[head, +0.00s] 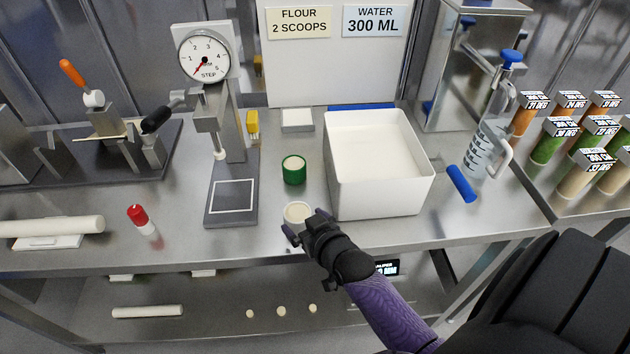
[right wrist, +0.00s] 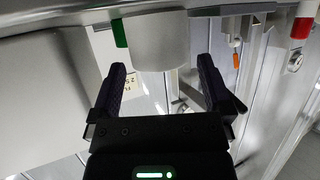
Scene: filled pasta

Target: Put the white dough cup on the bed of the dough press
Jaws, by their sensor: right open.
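The white dough cup (head: 297,211) stands on the steel counter near its front edge, right of the dough press. My right gripper (head: 304,224) is open at the cup. In the right wrist view the cup (right wrist: 160,42) shows between and just beyond the open fingertips (right wrist: 160,68), with a gap on each side. The dough press has a dial, a column and a grey bed (head: 231,218) marked with a white square; the bed is empty. My left gripper is not in view.
A green cup (head: 294,172) stands behind the white cup and also shows in the right wrist view (right wrist: 119,33). A large white bin (head: 378,200) is close on the right. A red-capped bottle (head: 141,218) stands left of the press. The counter between cup and bed is clear.

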